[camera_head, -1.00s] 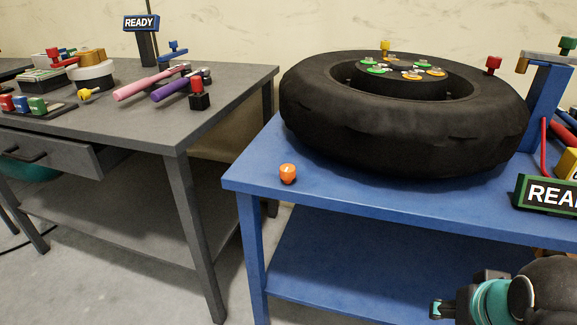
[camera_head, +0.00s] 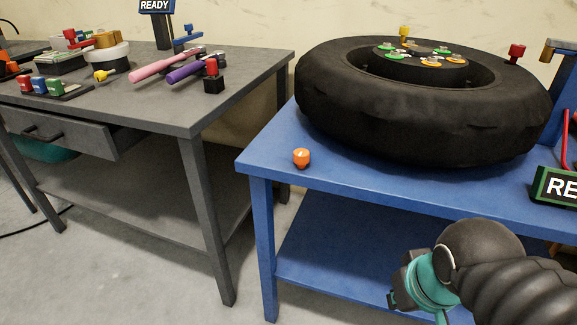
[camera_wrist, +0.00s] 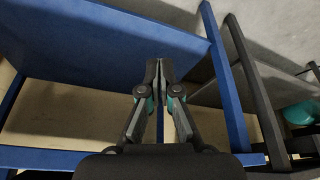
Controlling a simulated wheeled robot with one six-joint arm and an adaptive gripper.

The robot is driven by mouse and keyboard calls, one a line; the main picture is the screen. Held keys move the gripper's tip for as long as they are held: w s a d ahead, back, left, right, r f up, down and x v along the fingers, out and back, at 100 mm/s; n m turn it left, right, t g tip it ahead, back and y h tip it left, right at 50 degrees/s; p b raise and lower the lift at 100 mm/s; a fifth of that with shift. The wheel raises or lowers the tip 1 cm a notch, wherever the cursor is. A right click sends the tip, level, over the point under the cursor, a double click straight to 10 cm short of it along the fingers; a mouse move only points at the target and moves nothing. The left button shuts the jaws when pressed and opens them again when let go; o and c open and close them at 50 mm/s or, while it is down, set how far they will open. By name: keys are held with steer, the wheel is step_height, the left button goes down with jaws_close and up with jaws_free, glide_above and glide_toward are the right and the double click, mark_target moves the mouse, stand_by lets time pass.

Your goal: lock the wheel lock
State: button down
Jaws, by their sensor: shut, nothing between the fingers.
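A large black tyre (camera_head: 420,125) lies flat on the blue table. Its hub (camera_head: 430,68) carries several green and orange discs. A yellow knob (camera_head: 404,34) stands at its back edge and a red knob (camera_head: 516,53) at its right. An orange knob (camera_head: 301,157) stands alone on the tabletop, left of the tyre. I cannot tell which part is the wheel lock. My gripper shows in the wrist view (camera_wrist: 158,68), fingers together and empty, in front of the blue table's side. In the head view my arm is low right, below the tabletop level in the picture.
The blue table (camera_head: 400,190) has a lower shelf (camera_head: 340,240). A grey workbench (camera_head: 150,100) stands left with pink (camera_head: 157,69) and purple (camera_head: 185,73) handled tools and a red-topped black block (camera_head: 213,80). A READY sign (camera_head: 157,7) stands behind. Bare floor lies between the tables.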

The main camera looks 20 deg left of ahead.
mark_target(296, 159)
steer(key=s+a+f+n+t+h, duration=0.1)
steer(key=a+f+n+t+h, duration=0.15)
steer(key=a+n, duration=0.7)
steer(key=s+a+f+n+t+h, duration=0.1)
steer(key=s+a+n+t+h, duration=0.15)
steer(key=a+n, duration=0.7)
steer(key=w+a+r+n+t, duration=0.1)
steer(key=a+r+n+t, duration=0.3)
steer(key=r, duration=0.3)
steer(key=w+a+r+n+t+h, duration=0.1)
steer(key=a+r+n+t, duration=0.3)
steer(key=r, duration=0.4)
steer(key=shift+w+n+t+b, duration=0.3)
steer(key=shift+w+n+b, duration=0.1)
steer(key=shift+w+n, duration=0.15)
steer(key=x, duration=1.4)
